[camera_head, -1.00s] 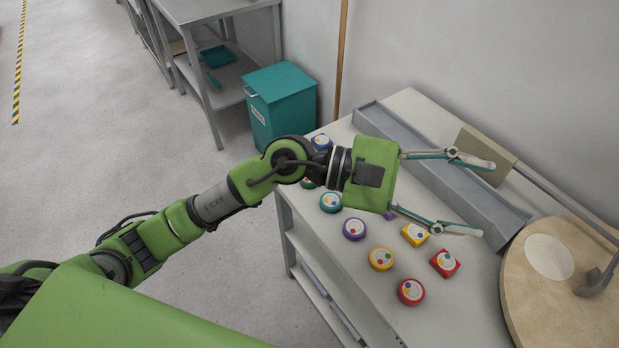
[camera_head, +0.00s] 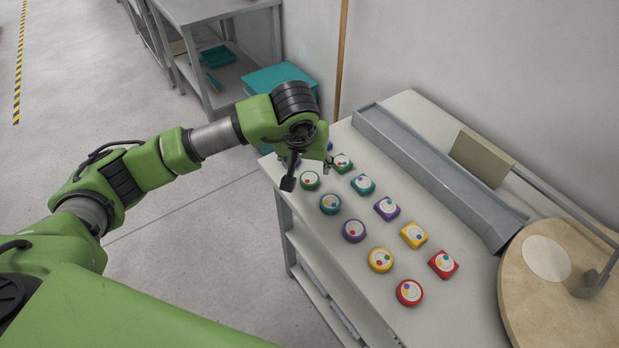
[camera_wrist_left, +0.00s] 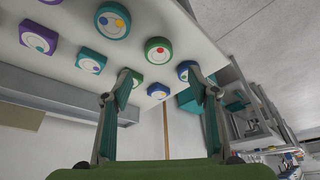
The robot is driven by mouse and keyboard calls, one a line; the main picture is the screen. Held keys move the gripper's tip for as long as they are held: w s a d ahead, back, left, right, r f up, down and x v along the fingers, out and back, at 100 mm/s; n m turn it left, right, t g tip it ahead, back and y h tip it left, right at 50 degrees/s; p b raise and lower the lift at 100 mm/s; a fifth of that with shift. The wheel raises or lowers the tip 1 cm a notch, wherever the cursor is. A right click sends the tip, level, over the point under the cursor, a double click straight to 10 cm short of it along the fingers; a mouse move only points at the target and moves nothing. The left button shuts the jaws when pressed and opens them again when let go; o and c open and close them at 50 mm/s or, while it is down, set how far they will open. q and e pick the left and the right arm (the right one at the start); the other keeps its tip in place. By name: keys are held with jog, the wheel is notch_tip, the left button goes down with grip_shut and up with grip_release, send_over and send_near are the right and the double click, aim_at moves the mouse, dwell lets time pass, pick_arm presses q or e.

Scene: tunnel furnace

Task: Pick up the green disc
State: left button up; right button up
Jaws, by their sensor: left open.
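The green disc (camera_head: 310,181) is round with a white face and coloured dots, and lies on the table near its left edge. It also shows in the left wrist view (camera_wrist_left: 158,50), at the upper middle. My left gripper (camera_head: 309,171) is open and empty and points down close to the disc, apart from it as far as I can see. In the left wrist view its two fingers (camera_wrist_left: 158,72) are spread wide. A green square block (camera_head: 342,163) lies behind the disc and is partly covered by a finger in the wrist view. My right gripper is not in view.
Teal (camera_head: 330,203), purple (camera_head: 355,230), yellow (camera_head: 380,260) and red (camera_head: 409,293) discs line the table, with square blocks beside them. Blue pieces are partly hidden by my gripper. A grey channel (camera_head: 440,175) runs along the back. A round wooden board (camera_head: 540,310) stands at right.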

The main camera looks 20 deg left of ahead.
aim_at(310, 177)
pick_arm(q)
jog(key=x, duration=0.2)
jog(key=shift+w+f, duration=0.15)
jog(key=shift+f, duration=0.2)
jog(key=p+x, duration=0.1)
jog(key=x, duration=0.1)
jog(key=p+x, duration=0.1)
jog(key=x, duration=0.1)
jog(key=shift+d+f, duration=0.1)
jog(key=shift+f, duration=0.3)
jog(key=shift+w+f, duration=0.1)
jog(key=shift+f, duration=0.15)
jog(key=c, duration=1.2)
